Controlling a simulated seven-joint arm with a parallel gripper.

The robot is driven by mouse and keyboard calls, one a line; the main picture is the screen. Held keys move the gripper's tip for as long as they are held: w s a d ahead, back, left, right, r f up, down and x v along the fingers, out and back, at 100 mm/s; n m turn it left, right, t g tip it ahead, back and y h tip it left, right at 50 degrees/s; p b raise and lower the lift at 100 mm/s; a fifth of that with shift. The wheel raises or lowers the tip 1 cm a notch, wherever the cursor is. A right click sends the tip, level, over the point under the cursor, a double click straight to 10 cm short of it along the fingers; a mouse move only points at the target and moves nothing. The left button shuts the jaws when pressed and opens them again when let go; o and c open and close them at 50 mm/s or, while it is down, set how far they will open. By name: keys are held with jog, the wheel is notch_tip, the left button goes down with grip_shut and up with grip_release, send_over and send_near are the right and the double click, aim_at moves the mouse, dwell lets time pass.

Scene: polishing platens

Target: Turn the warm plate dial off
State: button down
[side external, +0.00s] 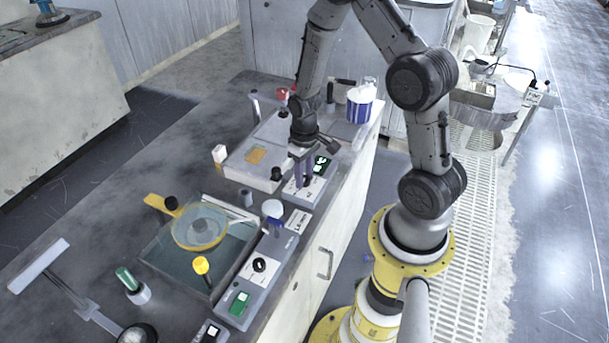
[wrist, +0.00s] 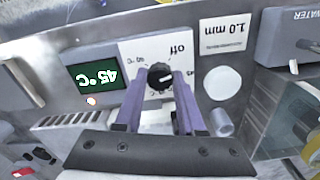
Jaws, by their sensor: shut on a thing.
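The warm plate dial (wrist: 159,75) is a small black round knob on a white panel in the wrist view. Its light pointer mark appears to face right, while the upside-down word "off" is printed above right of it. My gripper (wrist: 160,84) has its two purple fingers at either side of the knob, shut on it. The green display (wrist: 97,76) left of the dial reads 45 °C, upside down, with a lit amber lamp (wrist: 91,101) under it. In the side external view my gripper (side external: 303,177) reaches down to the warm plate's control panel (side external: 290,192); the dial is hidden there.
A second control box (side external: 250,285) with a black knob stands nearer the camera, by a tray holding a yellow-rimmed disc (side external: 200,227). A blue-striped tub (side external: 359,104) stands behind my gripper. A white round button (wrist: 222,83) is right of the dial.

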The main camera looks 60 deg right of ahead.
aim_at(305, 178)
jog(key=n, duration=0.5)
jog(key=shift+n, duration=0.3)
jog(key=shift+r, duration=0.1)
dwell(0.3)
jog(key=c, duration=0.5)
grip_release()
notch_tip(305, 178, up, 14)
